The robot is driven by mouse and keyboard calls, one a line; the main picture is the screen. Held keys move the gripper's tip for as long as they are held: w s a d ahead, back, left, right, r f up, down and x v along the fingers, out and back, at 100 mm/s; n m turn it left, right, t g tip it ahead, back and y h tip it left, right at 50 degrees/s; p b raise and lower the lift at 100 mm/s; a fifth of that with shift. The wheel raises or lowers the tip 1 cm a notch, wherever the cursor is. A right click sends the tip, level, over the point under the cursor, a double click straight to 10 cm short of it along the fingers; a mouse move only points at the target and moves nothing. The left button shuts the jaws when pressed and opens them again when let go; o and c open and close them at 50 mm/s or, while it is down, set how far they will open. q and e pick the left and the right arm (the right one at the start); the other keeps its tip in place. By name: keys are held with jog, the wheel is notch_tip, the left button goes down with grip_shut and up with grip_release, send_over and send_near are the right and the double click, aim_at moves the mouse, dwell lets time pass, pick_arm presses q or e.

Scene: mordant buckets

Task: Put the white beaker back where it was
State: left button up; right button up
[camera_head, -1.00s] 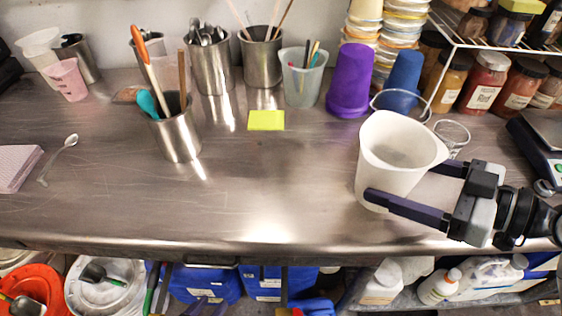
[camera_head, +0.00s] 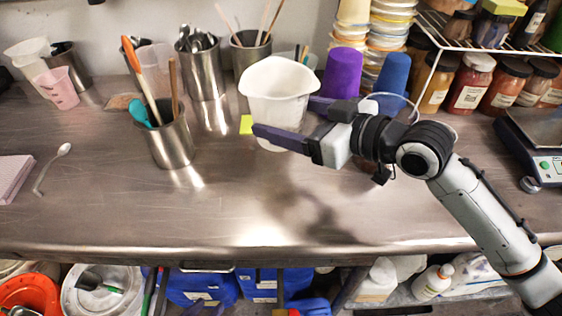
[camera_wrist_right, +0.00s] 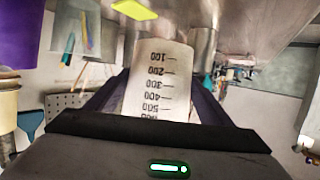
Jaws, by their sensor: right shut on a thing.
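The white beaker (camera_head: 278,90) is upright in the middle of the head view, in front of the metal cups at the back. My right gripper (camera_head: 284,122), whose arm comes in from the right, is shut on it, with one dark finger on the near side. A shadow on the table lies apart from the beaker, so it appears raised. In the right wrist view the beaker (camera_wrist_right: 160,75) sits between the fingers with its printed scale showing. My left gripper is not in view.
A metal cup of tools (camera_head: 170,145) stands left of the beaker. A purple cup (camera_head: 342,73) and a blue cup (camera_head: 392,80) stand to its right. A scale (camera_head: 540,140) is at the far right. The front middle of the steel table (camera_head: 200,215) is clear.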

notch_tip(320, 180, down, 9)
jog(key=shift+f, duration=0.1)
dwell(0.4)
jog(key=shift+f+b, duration=0.2)
jog(key=shift+b, duration=0.15)
jog(key=o, duration=1.7)
jog(key=shift+s, duration=0.1)
jog(key=shift+d+r, duration=0.1)
jog(key=shift+r, duration=0.05)
jog(key=v, duration=1)
jog(key=shift+s+d+b, duration=0.15)
jog(key=shift+d+b, duration=0.05)
jog(key=shift+b, duration=0.15)
jog(key=shift+s+d+r, duration=0.25)
jog(key=shift+s+d, duration=0.2)
